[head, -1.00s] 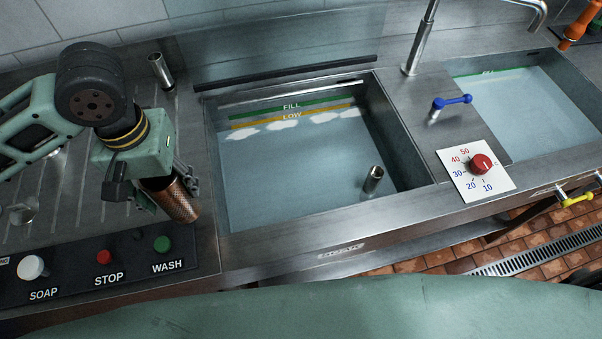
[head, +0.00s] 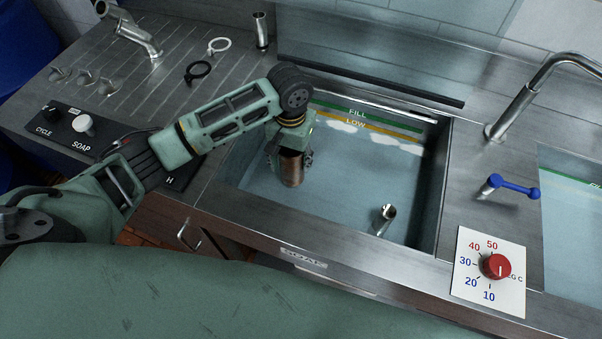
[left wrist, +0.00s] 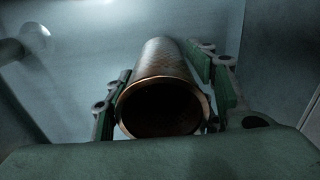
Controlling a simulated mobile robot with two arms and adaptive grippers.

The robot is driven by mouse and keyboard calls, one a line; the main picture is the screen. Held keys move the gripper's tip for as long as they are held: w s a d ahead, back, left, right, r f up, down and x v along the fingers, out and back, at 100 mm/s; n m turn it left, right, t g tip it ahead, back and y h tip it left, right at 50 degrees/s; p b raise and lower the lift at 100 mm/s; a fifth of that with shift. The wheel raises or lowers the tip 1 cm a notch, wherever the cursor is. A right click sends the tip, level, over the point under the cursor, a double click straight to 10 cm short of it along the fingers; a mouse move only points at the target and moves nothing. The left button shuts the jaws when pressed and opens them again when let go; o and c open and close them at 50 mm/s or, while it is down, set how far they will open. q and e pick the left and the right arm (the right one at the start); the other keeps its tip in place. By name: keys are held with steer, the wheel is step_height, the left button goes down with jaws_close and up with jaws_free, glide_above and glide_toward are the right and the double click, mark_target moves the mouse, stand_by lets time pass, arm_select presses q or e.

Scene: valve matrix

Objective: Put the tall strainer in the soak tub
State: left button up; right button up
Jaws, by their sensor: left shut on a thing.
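The tall strainer (head: 291,168) is a copper-coloured mesh cylinder, upright in my left gripper (head: 290,160). In the left wrist view my left gripper (left wrist: 165,98) has its fingers on both sides of the strainer (left wrist: 165,75), whose open rim faces the camera. The soak tub (head: 330,259) is the water-filled basin labelled SOAK, with green FILL and yellow LOW lines on its back wall. The strainer is over the left part of the tub; I cannot tell whether its lower end touches the water. My right gripper is not in view.
A metal standpipe (head: 385,219) stands in the tub, right of the strainer. A faucet (head: 530,100), a blue lever (head: 513,186) and a red temperature dial (head: 495,266) are to the right. A ribbed drainboard with small rings and fittings lies to the left.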

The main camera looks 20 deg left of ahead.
mark_target(294, 173)
arm_select(q)
step_height(294, 173, down, 3)
steer(key=shift+d+r, duration=0.1)
steer(key=shift+d, duration=0.05)
steer(key=shift+w+f, duration=0.1)
steer(key=shift+f, duration=2.1)
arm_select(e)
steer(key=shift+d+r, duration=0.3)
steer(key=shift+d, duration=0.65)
arm_select(q)
steer(key=shift+f, duration=0.1)
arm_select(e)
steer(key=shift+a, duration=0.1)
arm_select(q)
steer(key=o, duration=1.3)
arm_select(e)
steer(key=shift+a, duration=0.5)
